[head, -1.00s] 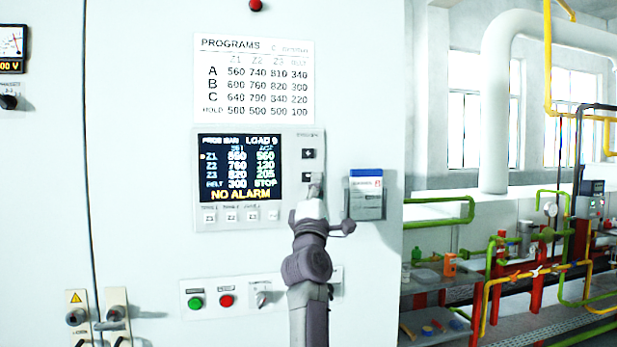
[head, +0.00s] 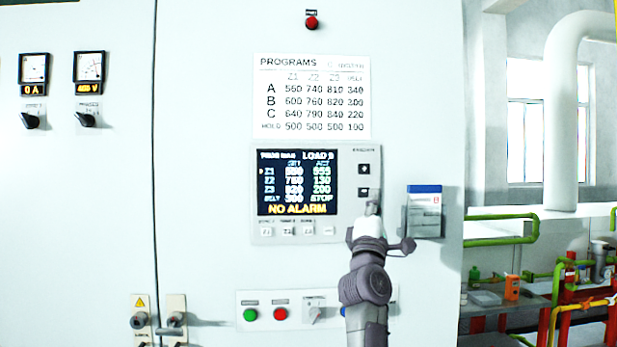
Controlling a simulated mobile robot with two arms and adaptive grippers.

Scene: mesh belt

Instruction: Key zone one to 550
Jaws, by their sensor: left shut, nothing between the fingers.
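The controller panel (head: 350,228) is on the white cabinet front, with a dark display (head: 297,182). The Z1 row has a small marker on its left; its set figure is blurred, its actual figure looks like 555. The yellow line reads NO ALARM. An upper key (head: 364,169) and a lower key (head: 364,192) sit right of the display. My left gripper (head: 374,203) is shut and empty, its tip just below and right of the lower key. I cannot tell whether it touches the panel. My right gripper is out of view.
A PROGRAMS sheet (head: 312,97) is above the panel. A blue-and-white box (head: 424,212) is close right of my gripper. Below are a green button (head: 250,314), a red button (head: 280,314) and a selector switch (head: 315,314). Pipes and shelves stand beyond the cabinet at right.

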